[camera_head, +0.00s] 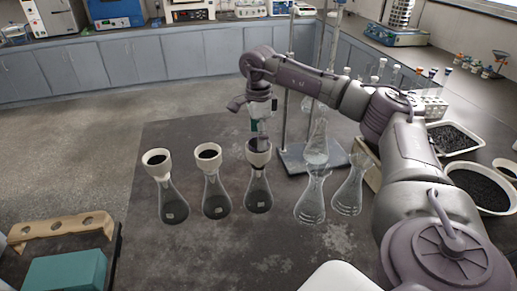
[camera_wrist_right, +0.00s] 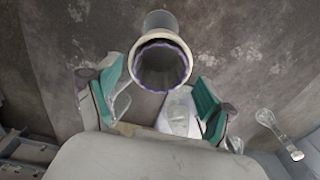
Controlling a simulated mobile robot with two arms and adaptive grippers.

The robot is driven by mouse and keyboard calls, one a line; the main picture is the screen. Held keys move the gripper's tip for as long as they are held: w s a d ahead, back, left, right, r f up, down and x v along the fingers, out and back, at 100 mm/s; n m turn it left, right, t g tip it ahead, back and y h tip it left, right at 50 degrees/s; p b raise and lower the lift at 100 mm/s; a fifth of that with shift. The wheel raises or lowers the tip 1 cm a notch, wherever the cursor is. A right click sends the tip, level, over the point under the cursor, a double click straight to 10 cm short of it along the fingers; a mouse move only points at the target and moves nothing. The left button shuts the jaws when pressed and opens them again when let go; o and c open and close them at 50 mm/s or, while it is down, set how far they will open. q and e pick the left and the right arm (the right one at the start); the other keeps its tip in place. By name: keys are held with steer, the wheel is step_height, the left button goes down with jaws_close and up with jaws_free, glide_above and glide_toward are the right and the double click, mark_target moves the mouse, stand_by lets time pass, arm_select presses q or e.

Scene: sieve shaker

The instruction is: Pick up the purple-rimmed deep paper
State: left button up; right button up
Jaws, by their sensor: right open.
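The purple-rimmed deep paper (camera_wrist_right: 148,68) shows in the right wrist view as a wavy purple edge lining a pale round funnel (camera_wrist_right: 186,62). My right gripper (camera_wrist_right: 160,80) is open there, its teal-padded fingers apart on either side, with nothing between them that I can see held. In the head view the right gripper (camera_head: 260,128) hangs directly over the third funnel from the left (camera_head: 258,158), which sits on a flask (camera_head: 258,195). The gripper hides part of that funnel's opening, and I cannot make out a purple rim there. My left gripper is out of view.
Two similar flasks with funnels (camera_head: 157,161) (camera_head: 209,156) stand to the left. Clear glass flasks (camera_head: 309,205) (camera_head: 348,195) and a stand (camera_head: 310,158) are to the right. White trays of dark grains (camera_head: 452,138) lie further right. The dark table in front is mostly bare.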

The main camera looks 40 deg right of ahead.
steer(key=shift+f, duration=0.95)
steer(key=shift+c, duration=0.3)
steer(key=shift+s+r, duration=0.1)
steer(key=c, duration=0.7)
steer(key=shift+c, duration=0.2)
steer(key=shift+r, duration=0.1)
